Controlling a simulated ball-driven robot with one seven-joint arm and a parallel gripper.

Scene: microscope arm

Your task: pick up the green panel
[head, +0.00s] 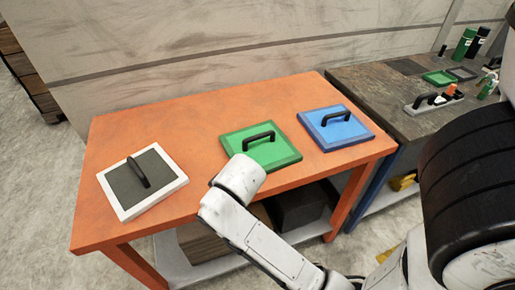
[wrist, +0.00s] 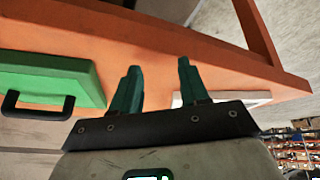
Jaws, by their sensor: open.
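The green panel (head: 280,151) lies flat on the orange table, between the other two panels. A black arched handle (head: 258,136) stands on its top. My arm covers its near left corner in the head view. In the wrist view the green panel (wrist: 50,76) is at the left edge, partly cut off, with its handle (wrist: 38,109) facing the camera. My gripper (wrist: 157,64) is open and empty in the wrist view, to the right of the green panel and apart from its handle. In the head view my arm hides the fingers.
A white-framed panel with a dark centre (head: 128,191) lies at the left of the orange table (head: 190,125). A blue panel (head: 345,133) lies at the right. A dark workbench (head: 375,85) with small items adjoins on the right. A wall stands behind.

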